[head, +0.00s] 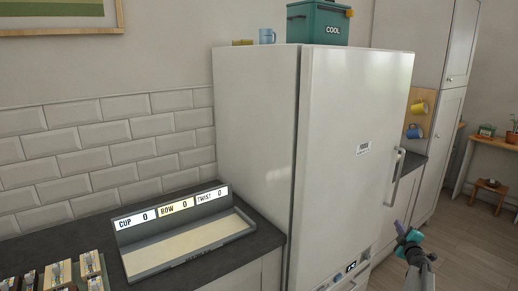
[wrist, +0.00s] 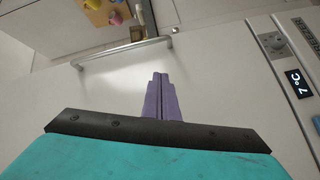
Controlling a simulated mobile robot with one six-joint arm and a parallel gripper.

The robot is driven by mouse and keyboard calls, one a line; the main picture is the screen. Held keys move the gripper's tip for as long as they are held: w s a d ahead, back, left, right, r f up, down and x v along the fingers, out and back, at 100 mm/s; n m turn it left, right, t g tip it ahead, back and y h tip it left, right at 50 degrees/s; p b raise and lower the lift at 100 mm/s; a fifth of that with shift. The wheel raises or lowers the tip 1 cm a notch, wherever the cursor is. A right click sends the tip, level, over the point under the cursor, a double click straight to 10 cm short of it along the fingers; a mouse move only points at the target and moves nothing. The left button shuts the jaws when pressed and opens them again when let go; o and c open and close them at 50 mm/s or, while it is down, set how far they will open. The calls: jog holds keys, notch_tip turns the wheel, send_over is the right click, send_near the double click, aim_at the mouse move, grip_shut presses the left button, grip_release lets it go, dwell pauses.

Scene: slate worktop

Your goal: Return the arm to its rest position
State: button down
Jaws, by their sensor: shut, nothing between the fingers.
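My gripper (head: 401,228) shows at the lower right of the head view, in front of the white fridge (head: 350,120). In the wrist view its purple fingers (wrist: 160,97) lie together with nothing between them. They point toward the fridge door (wrist: 205,80) and its bar handle (wrist: 123,52). In the head view the gripper is below the fridge handle (head: 396,177); I cannot tell the exact gap to the door.
A tray with a CUP, BOW and TWIST board (head: 190,246) stands on the dark worktop (head: 75,237), left of the fridge. Several small blocks (head: 60,274) stand at the front left. A teal COOL box (head: 318,22) and blue mug (head: 267,36) are atop the fridge. Floor (head: 470,245) is open at right.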

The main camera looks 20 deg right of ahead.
jog(key=w+a+f+m+g, duration=0.1)
jog(key=a+f+m+g, duration=0.45)
jog(key=a+f, duration=1.25)
jog(key=s+a+f+m+g+y, duration=0.15)
jog(key=s+a+f, duration=0.25)
jog(key=a+f, duration=0.4)
jog(key=s+a+f+m+g+y, duration=0.1)
jog(key=s+a+f+g, duration=0.4)
jog(key=a, duration=0.6)
jog(key=s+a+f+g+y, duration=0.15)
jog(key=s+a+f, duration=0.25)
jog(key=s+a, duration=0.4)
jog(key=s+a+f+g+y, duration=0.15)
jog(key=s+a+f, duration=0.25)
jog(key=s+a, duration=0.45)
jog(key=s+a+g+y, duration=0.2)
jog(key=s+a+g, duration=0.4)
jog(key=s+a, duration=1)
jog(key=shift+s+r, duration=0.3)
jog(key=shift+s, duration=0.8)
jog(key=shift+a, duration=0.1)
